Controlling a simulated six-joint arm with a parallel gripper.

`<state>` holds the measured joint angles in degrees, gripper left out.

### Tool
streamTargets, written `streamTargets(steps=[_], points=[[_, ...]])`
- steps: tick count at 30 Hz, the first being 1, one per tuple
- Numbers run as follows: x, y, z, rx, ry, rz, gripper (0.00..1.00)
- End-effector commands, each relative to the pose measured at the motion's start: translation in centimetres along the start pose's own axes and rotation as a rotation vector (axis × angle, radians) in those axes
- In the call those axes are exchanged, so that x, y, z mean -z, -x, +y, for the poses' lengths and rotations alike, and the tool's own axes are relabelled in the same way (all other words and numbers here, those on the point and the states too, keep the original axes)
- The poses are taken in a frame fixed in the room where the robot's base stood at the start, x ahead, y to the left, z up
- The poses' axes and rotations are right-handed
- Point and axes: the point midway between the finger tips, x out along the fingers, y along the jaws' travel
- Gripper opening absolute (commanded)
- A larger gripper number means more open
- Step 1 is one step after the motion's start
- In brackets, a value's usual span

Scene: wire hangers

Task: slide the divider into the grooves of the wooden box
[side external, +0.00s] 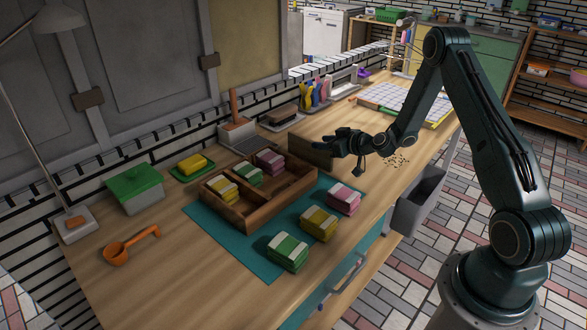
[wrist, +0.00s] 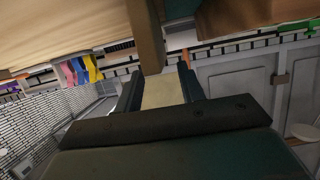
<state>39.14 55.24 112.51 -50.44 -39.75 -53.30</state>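The wooden box (side external: 243,222) lies on a teal mat (side external: 214,228) in the side external view. Banded yellow (side external: 222,189), green (side external: 249,174) and pink (side external: 270,160) blocks sit along its far side; its near side looks empty. My gripper (side external: 343,146) is above the table beyond the box's right end, shut on the brown wooden divider (side external: 309,152). The divider is apart from the box. In the wrist view, the divider (wrist: 147,38) runs up from between the two fingers. The box's grooves are too small to make out.
Banded pink (side external: 344,199), yellow (side external: 319,224) and green (side external: 288,252) blocks stand on the mat in front of the box. A green-lidded container (side external: 135,188), an orange scoop (side external: 130,246) and a green tray (side external: 192,168) are left of the box.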

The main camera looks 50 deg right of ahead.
Motion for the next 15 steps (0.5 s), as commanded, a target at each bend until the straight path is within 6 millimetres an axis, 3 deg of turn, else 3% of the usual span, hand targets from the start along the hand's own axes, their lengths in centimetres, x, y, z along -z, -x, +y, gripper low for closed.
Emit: streamTargets(steps=[9,15], points=[[0.1,-3.2,-0.1,0.001,0.002,-0.001,0.39],[0.1,-3.8,-0.1,0.001,0.000,0.000,0.39]])
